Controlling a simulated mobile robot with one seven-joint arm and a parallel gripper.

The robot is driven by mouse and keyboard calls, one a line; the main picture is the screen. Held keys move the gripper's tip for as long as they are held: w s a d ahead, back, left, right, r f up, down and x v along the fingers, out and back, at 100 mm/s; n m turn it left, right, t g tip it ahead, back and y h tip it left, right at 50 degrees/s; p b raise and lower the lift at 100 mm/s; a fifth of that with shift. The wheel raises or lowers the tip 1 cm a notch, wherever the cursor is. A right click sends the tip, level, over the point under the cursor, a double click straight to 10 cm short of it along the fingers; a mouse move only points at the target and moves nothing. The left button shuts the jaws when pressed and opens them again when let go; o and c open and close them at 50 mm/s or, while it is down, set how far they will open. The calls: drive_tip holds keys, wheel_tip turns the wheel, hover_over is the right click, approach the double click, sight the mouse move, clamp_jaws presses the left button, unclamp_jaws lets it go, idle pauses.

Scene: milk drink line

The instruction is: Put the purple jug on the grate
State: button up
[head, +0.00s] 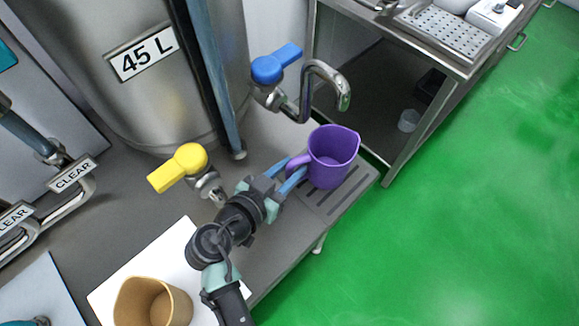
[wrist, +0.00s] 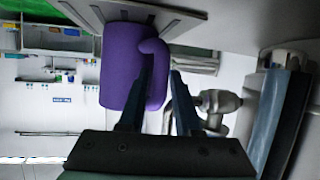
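The purple jug (head: 338,152) is upright at the grate (head: 313,199), a slotted panel at the end of the steel counter. Its base looks to be at the slotted surface, but I cannot tell for sure whether it touches. My gripper (head: 291,176) reaches in from the lower left, its two blue fingers at the jug's handle. In the wrist view the jug (wrist: 119,65) hangs bottom-up in the picture, its handle between the fingers of my gripper (wrist: 162,75), which look closed on it. The grate's plate (wrist: 185,22) shows at the top there.
A blue-handled tap (head: 343,98) curves close behind the jug. A yellow-handled tap (head: 180,167) sits left of my gripper, below the 45 L tank (head: 110,25). A tan jug (head: 180,305) stands on a white board (head: 110,289) at bottom left. Green floor (head: 430,230) lies right.

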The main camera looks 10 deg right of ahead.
drive_tip(key=shift+o, duration=1.2)
drive_tip(key=shift+r, duration=0.1)
drive_tip(key=v, duration=1.2)
drive_tip(key=shift+b, duration=0.45)
